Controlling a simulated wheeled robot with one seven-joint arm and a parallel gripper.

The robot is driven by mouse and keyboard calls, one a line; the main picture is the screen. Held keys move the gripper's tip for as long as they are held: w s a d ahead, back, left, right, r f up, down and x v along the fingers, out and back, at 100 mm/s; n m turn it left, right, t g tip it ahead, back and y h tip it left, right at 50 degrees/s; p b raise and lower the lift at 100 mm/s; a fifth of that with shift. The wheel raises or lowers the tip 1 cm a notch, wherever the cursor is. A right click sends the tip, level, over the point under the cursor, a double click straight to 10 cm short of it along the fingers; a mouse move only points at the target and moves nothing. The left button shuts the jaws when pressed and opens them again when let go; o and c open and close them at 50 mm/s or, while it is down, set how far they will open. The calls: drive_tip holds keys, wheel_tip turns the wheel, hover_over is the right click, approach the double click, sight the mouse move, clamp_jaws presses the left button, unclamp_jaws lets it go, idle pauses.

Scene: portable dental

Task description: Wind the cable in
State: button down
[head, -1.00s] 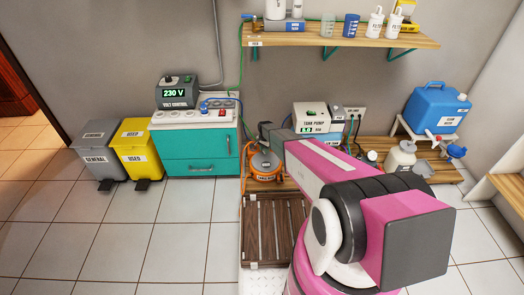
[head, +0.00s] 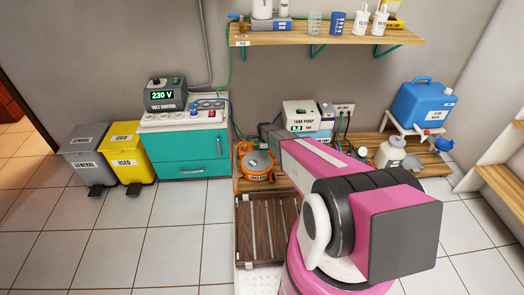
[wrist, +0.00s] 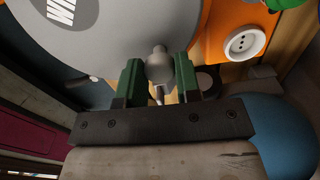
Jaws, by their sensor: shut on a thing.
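The cable reel (head: 257,163) is orange with a grey disc on top and stands on the low wooden platform, left of my arm. In the wrist view its grey disc (wrist: 125,25) fills the top, with part of a white-lettered label showing. A grey knob (wrist: 159,68) stands on the disc. My gripper (wrist: 158,80) is shut on the knob, with one green finger on each side. In the head view my gripper (head: 268,135) is small and partly hidden by my arm beside the reel. How much cable is out cannot be told.
A teal cabinet (head: 187,155) with a voltage control unit (head: 166,95) stands left of the reel. A tank pump (head: 300,115) and plugged sockets are behind my arm. A slatted wooden rack (head: 265,230) lies in front. The tiled floor at left is clear.

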drive_tip(key=shift+s+d+m, duration=0.2)
drive_tip(key=shift+s+m, duration=0.1)
drive_tip(key=shift+m, duration=0.35)
drive_tip(key=shift+s+d+m, duration=0.15)
drive_tip(key=shift+s+m, duration=0.1)
drive_tip(key=shift+m, duration=0.4)
drive_tip(key=c, duration=0.8)
unclamp_jaws()
drive_tip(key=shift+r, duration=0.15)
wheel_tip(320, 180, up, 11)
drive_tip(key=shift+f, duration=0.2)
